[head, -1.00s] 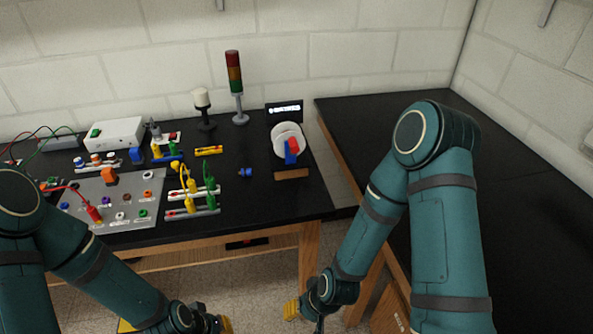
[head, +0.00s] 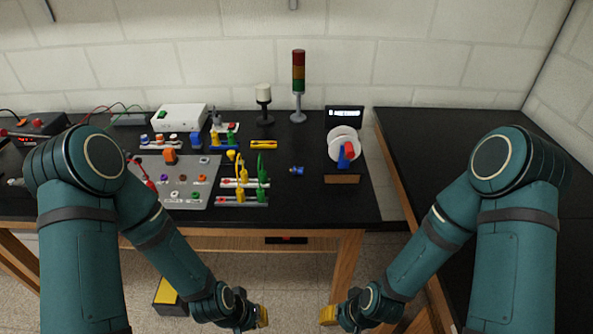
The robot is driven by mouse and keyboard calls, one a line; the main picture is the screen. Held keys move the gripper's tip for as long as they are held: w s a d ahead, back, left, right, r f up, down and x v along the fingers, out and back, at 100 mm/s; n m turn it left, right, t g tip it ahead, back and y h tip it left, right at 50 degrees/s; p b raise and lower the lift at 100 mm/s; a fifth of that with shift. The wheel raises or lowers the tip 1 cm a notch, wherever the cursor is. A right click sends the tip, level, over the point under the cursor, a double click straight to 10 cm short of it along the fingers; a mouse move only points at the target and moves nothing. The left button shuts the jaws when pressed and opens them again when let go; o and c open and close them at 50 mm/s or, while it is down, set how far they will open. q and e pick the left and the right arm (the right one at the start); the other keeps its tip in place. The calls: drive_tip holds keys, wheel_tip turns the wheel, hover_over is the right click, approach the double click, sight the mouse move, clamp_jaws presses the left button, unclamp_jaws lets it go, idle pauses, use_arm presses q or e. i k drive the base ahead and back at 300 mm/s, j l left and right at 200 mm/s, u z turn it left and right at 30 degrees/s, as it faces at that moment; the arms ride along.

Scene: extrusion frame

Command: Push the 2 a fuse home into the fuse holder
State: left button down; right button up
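I cannot pick out the 2 a fuse or its fuse holder for certain among the small parts on the black table. A grey panel (head: 212,189) with several small coloured fittings lies flat at the left of the table, partly behind my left arm. My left gripper (head: 262,316) and my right gripper (head: 328,315) hang low in front of the table, apart from each other and away from everything on it. Only yellow tip parts and dark bodies show, so I cannot tell whether they are open or shut.
Yellow and green plugs with leads (head: 241,180) stand right of the panel. A small blue part (head: 297,170), a stack light (head: 298,85), a white reel (head: 342,141) and a white box (head: 181,117) are on the table. A second black table (head: 430,150) stands to the right.

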sight(145, 141)
drive_tip(key=u, duration=1.15)
drive_tip(key=i+j+u, duration=0.15)
drive_tip(key=j, duration=0.2)
drive_tip(key=i+j+u, duration=0.2)
drive_tip(key=j, duration=0.15)
drive_tip(key=i+j+u, duration=0.15)
drive_tip(key=i+j, duration=0.1)
drive_tip(key=j, duration=0.1)
